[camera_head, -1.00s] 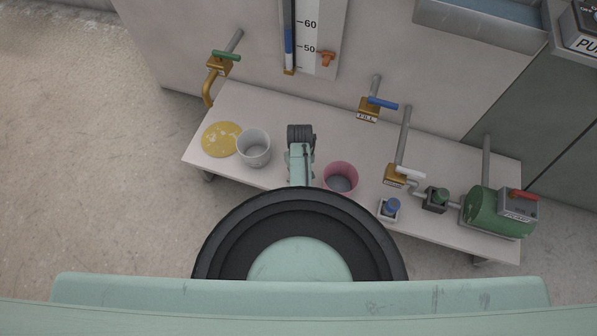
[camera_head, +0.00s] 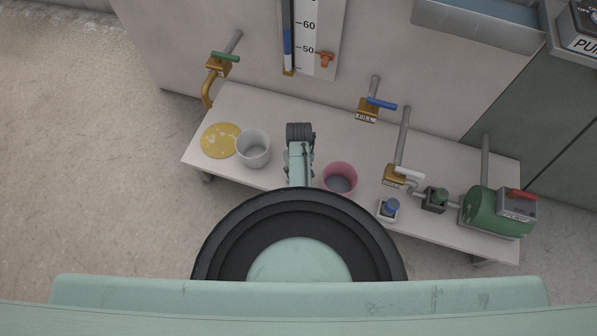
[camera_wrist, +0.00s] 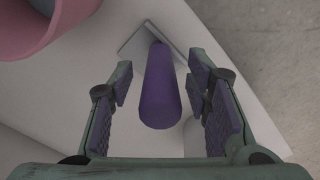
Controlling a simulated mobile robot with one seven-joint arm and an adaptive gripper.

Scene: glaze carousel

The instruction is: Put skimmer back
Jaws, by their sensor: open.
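A purple cylindrical handle (camera_wrist: 161,95), which looks like the skimmer's, lies in the middle of the wrist view. Its far end meets a thin grey square piece (camera_wrist: 140,38); I cannot tell whether this is its head or a holder. My gripper (camera_wrist: 160,66) is open, with one finger on each side of the handle and a gap on both sides. In the head view my arm hides the gripper, and I cannot make out the skimmer there.
A pink bucket (camera_head: 340,178) stands on the white bench (camera_head: 290,105); it also shows in the wrist view (camera_wrist: 45,25). A white bucket (camera_head: 253,149) stands beside a yellow splotched disc (camera_head: 221,140). A small blue-topped fitting (camera_head: 389,208), valves and a green pump (camera_head: 490,212) are at the right.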

